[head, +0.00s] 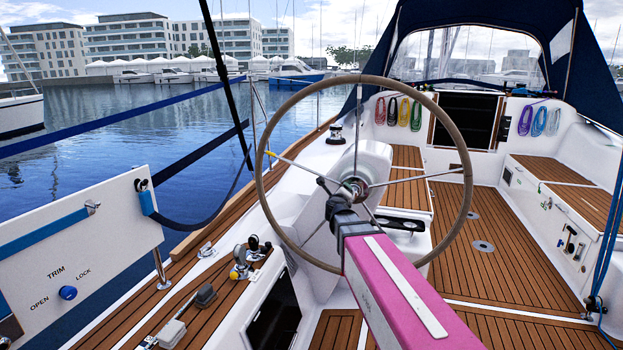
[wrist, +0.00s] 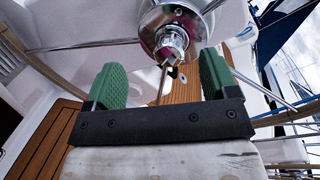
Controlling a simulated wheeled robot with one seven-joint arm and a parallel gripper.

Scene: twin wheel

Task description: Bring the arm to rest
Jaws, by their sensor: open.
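My gripper (wrist: 163,82) shows in the wrist view with its two green fingers wide apart and nothing between them. Beyond the fingertips is the shiny metal hub (wrist: 172,40) of the steering wheel; I see no clear contact. In the head view my pink arm reaches up from the bottom edge to the middle of the steering wheel (head: 467,172). There my gripper (head: 338,195) is small and dark, just in front of the hub (head: 354,187). The fingertips are hard to make out in that view.
Thin spokes spread around the hub inside the wheel rim. A white panel (head: 110,255) with a blue knob (head: 68,292) stands at the left. Winch gear (head: 245,262) sits on the left deck. The teak cockpit floor (head: 510,270) at the right is clear.

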